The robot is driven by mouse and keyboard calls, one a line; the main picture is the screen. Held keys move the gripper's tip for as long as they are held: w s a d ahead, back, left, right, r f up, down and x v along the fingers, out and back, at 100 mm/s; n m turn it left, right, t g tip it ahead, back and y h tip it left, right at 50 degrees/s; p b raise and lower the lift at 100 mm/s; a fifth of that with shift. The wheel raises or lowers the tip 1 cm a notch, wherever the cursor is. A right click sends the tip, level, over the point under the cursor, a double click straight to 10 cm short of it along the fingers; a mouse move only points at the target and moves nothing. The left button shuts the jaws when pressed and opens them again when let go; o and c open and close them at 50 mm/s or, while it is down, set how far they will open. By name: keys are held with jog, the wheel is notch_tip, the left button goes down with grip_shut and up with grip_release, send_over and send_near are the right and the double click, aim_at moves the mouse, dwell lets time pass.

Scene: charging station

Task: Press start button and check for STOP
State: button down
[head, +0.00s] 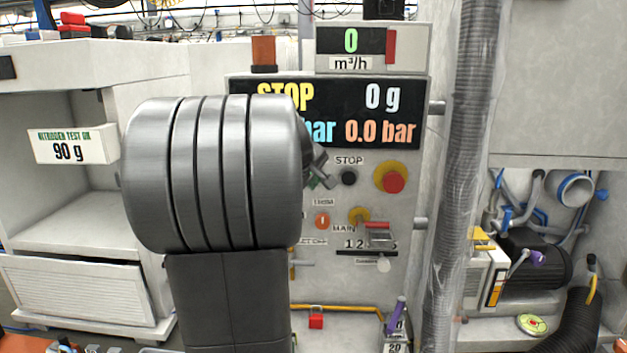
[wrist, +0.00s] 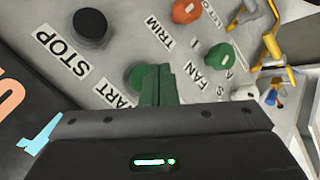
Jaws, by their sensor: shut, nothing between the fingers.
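The control panel (head: 400,240) stands in front of me. Its display (head: 415,100) shows "STOP" in yellow, "0 g" and "0.0 bar"; my arm hides part of it. The green start button (wrist: 134,74) is partly hidden behind my gripper's fingers in the wrist view, above a label reading "ART". My gripper (wrist: 158,72) is shut and empty, with its tips at the start button; I cannot tell whether they touch it. In the head view my gripper (head: 324,168) is mostly behind my arm. The black stop button (head: 348,178) is just right of it, also in the wrist view (wrist: 91,26).
A red knob on a yellow base (head: 393,182) is right of the stop button. A ribbed vertical hose (head: 462,180) runs along the panel's right side. A shelf unit (head: 60,215) stands left.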

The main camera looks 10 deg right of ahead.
jog(key=s, duration=0.2)
jog(key=s+a+b, duration=0.1)
jog(key=s, duration=0.1)
jog(key=shift+a, duration=0.1)
dwell(0.7)
jog(key=s+b, duration=0.1)
jog(key=s, duration=0.1)
jog(key=s+a, duration=0.1)
jog(key=shift+s+b, duration=0.35)
jog(key=shift+s, duration=0.05)
dwell(0.5)
